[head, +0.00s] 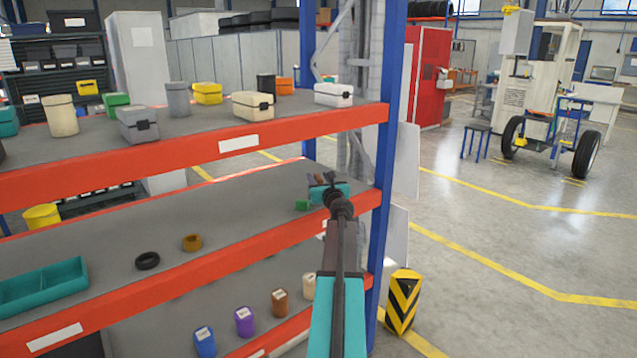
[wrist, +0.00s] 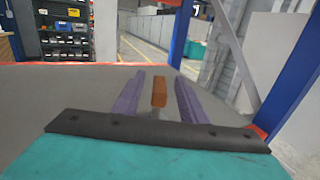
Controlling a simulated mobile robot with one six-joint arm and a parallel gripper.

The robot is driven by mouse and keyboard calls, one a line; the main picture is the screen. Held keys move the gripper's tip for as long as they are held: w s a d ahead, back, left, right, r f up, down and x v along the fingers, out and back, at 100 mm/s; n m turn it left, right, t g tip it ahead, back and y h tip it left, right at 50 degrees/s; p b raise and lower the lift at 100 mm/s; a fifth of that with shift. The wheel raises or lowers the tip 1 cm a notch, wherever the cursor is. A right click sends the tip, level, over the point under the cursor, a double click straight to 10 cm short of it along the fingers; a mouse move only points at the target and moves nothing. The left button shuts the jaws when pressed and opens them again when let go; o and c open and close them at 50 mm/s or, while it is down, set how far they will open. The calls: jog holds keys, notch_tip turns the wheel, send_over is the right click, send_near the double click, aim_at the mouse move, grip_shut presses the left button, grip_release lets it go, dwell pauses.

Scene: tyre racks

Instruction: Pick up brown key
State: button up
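The brown key (wrist: 159,92) shows in the wrist view as a small orange-brown block with a greyish part below it. It lies between the two purple-grey fingers of my gripper (wrist: 159,78). The fingers are apart, with a gap showing on each side of the key. In the head view my gripper (head: 320,179) is low over the right end of the middle shelf (head: 225,215), with a small brown patch, likely the key, at its fingers. My arm and the teal gripper body hide part of the shelf there.
A small green item (head: 302,205) sits just left of my gripper. A black ring (head: 147,261), a brown ring (head: 191,242) and a teal tray (head: 42,287) are farther left on this shelf. The orange upper beam (head: 190,160) and blue post (head: 385,120) are close by.

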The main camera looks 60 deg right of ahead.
jog(key=shift+w+d, duration=0.35)
dwell(0.4)
grip_shut()
